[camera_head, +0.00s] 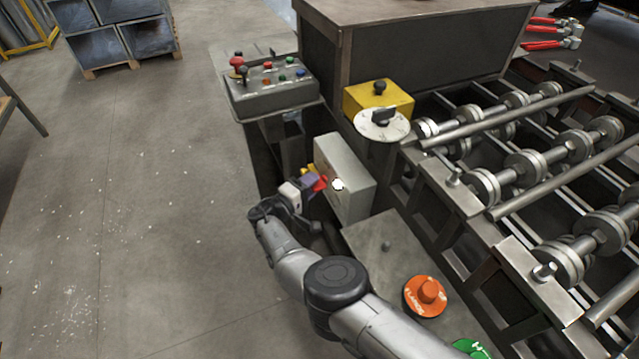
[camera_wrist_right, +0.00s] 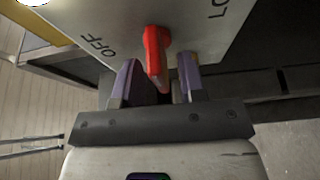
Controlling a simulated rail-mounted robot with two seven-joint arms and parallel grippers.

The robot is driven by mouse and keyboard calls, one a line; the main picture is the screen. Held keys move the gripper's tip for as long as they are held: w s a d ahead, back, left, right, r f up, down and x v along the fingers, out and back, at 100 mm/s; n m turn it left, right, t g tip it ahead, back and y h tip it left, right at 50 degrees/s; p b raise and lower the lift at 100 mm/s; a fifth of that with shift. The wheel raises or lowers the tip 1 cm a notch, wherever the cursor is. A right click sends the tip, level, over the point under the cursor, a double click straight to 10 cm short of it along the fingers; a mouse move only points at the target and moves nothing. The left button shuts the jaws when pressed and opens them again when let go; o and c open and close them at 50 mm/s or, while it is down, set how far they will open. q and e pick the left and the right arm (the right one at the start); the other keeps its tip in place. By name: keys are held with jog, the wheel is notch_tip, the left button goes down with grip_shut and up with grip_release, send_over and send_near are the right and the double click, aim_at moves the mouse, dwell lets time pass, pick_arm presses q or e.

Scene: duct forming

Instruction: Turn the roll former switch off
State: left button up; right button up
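The roll former switch is a red lever (camera_wrist_right: 156,55) on the face of a grey box, which also shows in the head view (camera_head: 352,190). The word OFF is printed left of the lever in the wrist view; other lettering at the top right is cut off. The lever's free end points down toward my gripper. My right gripper (camera_wrist_right: 158,82) has its two purple-grey fingers apart, one on each side of the lever, with a gap visible on both sides. In the head view the right gripper (camera_head: 310,184) is at the box's left face, partly hiding the lever. My left gripper is out of view.
A grey control panel with coloured buttons (camera_head: 270,92) stands behind the box. A yellow box (camera_head: 378,97) with a white dial (camera_head: 382,124) is above right. Rollers fill the right; open floor lies left.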

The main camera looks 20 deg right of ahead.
jog(key=shift+d, duration=0.1)
jog(key=shift+c, duration=0.4)
grip_shut()
